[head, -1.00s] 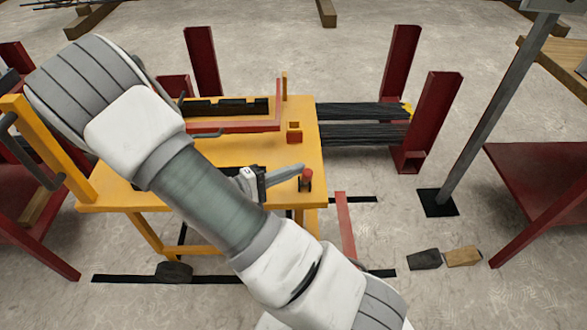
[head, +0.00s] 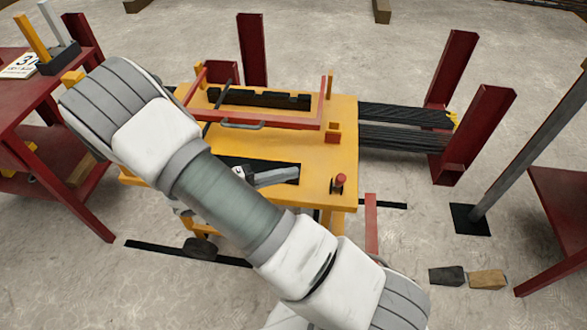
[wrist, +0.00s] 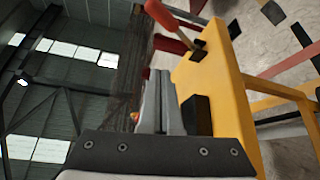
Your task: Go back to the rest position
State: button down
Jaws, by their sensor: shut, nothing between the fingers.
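My arm crosses the head view from upper left to lower right. My gripper (head: 294,172) shows partly past the forearm, as a grey piece in front of the yellow table (head: 325,160). In the wrist view my gripper (wrist: 162,95) has its two fingers together with nothing between them. The yellow table (wrist: 222,90) runs close along the right of the fingers there, and the hall roof fills the left.
A red-topped knob (head: 340,182) stands on the table's near right corner. A red frame with a handle (head: 240,124) lies across the tabletop. Black bars (head: 405,125) stick out right, between red posts (head: 480,130). A red table (head: 45,100) stands left. Open floor lies behind.

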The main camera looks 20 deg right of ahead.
dwell(0.4)
jog(key=s+a+r+m+t+y, duration=0.1)
jog(key=s+r+t+y, duration=0.1)
jog(key=s+r+y, duration=0.45)
jog(key=s+r+m+t+y, duration=0.1)
jog(key=s+r+y, duration=0.25)
jog(key=r, duration=0.55)
jog(key=s+a+r+m+t+y, duration=0.1)
jog(key=s+r+t+y, duration=0.1)
jog(key=s+r+y, duration=0.35)
notch_tip(320, 180, up, 23)
jog(key=w+y+p, duration=0.1)
jog(key=p, duration=2)
jog(key=shift+w+r, duration=0.15)
jog(key=shift+w, duration=0.1)
